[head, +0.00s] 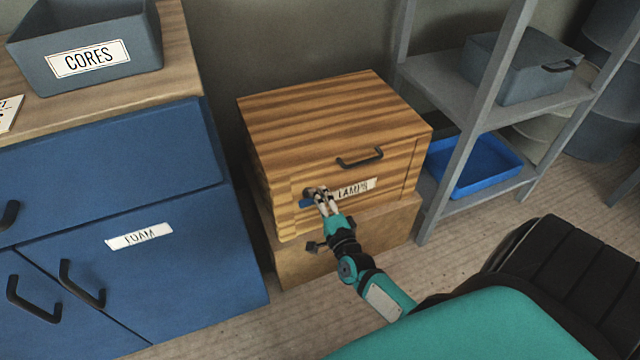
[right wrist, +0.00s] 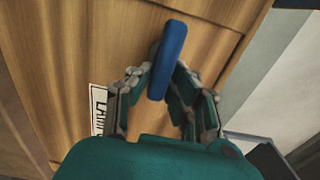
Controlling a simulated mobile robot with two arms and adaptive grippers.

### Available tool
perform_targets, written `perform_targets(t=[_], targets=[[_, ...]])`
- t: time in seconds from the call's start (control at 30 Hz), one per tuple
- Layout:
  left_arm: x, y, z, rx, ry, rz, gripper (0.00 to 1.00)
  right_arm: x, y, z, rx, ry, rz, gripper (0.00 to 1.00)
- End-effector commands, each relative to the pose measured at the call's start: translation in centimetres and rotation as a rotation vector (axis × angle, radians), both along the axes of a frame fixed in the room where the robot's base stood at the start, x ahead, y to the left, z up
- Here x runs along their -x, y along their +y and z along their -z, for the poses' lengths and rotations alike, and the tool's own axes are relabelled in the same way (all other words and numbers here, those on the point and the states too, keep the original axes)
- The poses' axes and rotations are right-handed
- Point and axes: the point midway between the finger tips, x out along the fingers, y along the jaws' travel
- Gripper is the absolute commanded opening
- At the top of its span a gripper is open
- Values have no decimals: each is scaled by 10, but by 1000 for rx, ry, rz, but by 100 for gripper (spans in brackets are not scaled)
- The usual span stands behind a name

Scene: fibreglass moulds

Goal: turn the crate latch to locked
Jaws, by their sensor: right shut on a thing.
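The wooden crate (head: 325,115) has a striped front with a dark handle and a LAMPS label (head: 356,188). Its blue latch (head: 305,203) is at the left of the front, beside the label, mostly hidden by my gripper in the head view. In the right wrist view the latch (right wrist: 169,55) is a rounded blue bar standing out against the wood. My right gripper (head: 321,194) is shut on the latch, with a finger on each side of it. No lock marking is readable, so I cannot tell the latch's setting. My left gripper is not in view.
The crate rests on another wooden box (head: 388,232). A blue cabinet (head: 190,255) stands close on the left, with a grey CORES bin (head: 140,75) on top. A grey shelf (head: 440,85) on the right holds a grey bin (head: 515,70) and a blue tray (head: 475,170).

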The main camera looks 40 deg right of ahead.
Motion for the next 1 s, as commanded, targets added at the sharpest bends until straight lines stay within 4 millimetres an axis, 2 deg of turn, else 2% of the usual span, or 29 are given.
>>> perform_targets(t=[0.2, 0.23, 0.4, 0.77, 0.87, 1.0], targets=[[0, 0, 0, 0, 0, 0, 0, -3, -4, -4, 3, -8, 4, 0], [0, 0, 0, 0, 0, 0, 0, -3, -4, -4, 3, -8, 4, 18], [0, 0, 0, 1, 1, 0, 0, -3, -3, -4, 4, -7, 4, 40], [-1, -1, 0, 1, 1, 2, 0, 4, 1, 0, 2, -1, 0, 40], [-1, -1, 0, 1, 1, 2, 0, 16, 4, 0, 2, 1, 0, 40], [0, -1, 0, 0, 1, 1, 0, 44, 10, 1, 2, 1, 0, 40]])
